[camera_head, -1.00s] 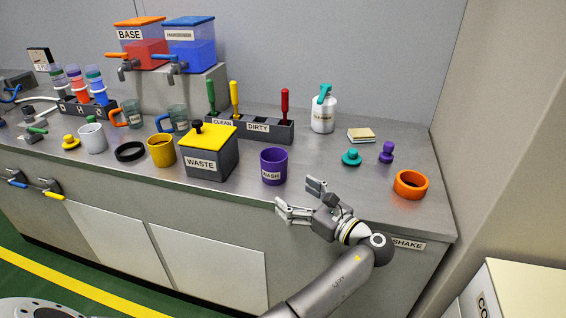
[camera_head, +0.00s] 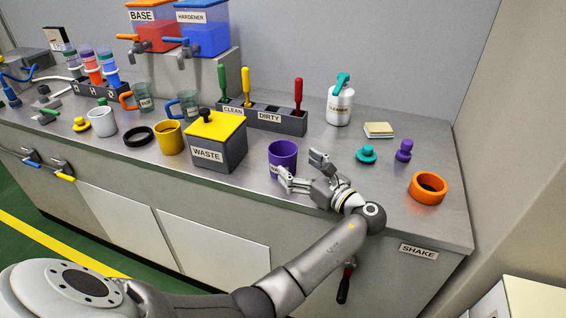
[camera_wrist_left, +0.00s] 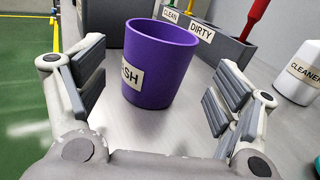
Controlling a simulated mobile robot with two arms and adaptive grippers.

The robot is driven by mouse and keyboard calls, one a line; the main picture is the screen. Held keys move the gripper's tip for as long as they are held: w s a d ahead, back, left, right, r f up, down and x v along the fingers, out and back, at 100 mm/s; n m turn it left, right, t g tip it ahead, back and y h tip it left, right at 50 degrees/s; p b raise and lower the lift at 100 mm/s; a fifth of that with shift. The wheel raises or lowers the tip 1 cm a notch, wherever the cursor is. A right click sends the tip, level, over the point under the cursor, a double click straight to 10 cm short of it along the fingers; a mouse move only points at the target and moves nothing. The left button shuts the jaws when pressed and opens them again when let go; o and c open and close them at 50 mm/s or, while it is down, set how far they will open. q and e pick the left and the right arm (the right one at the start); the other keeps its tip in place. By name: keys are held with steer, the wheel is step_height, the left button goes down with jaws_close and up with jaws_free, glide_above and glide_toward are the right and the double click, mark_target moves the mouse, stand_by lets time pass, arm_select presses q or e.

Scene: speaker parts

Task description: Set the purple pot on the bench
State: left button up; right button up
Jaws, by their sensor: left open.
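The purple pot (camera_head: 283,153) stands upright on the grey bench (camera_head: 345,165) near its front edge, with a white label partly hidden by a finger. My left gripper (camera_head: 300,172) is open just in front of the pot, at its lower right. In the left wrist view the pot (camera_wrist_left: 160,65) stands ahead, between the two spread fingers, with gaps visible on both sides. Its label there shows "SH". My right gripper is in neither view.
The yellow-lidded WASTE box (camera_head: 218,140) stands left of the pot. The CLEAN/DIRTY rack (camera_head: 262,118) with upright tools is behind. The cleaner bottle (camera_head: 340,104), teal knob (camera_head: 367,155), purple knob (camera_head: 404,150) and orange ring (camera_head: 428,188) are to the right.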

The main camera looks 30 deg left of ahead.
mark_target(293, 161)
arm_select(q)
steer(key=x, duration=0.4)
steer(key=shift+a+r, duration=0.25)
steer(key=shift+a, duration=0.2)
steer(key=shift+d, duration=0.1)
steer(key=shift+c, duration=0.4)
steer(key=c, duration=1.1)
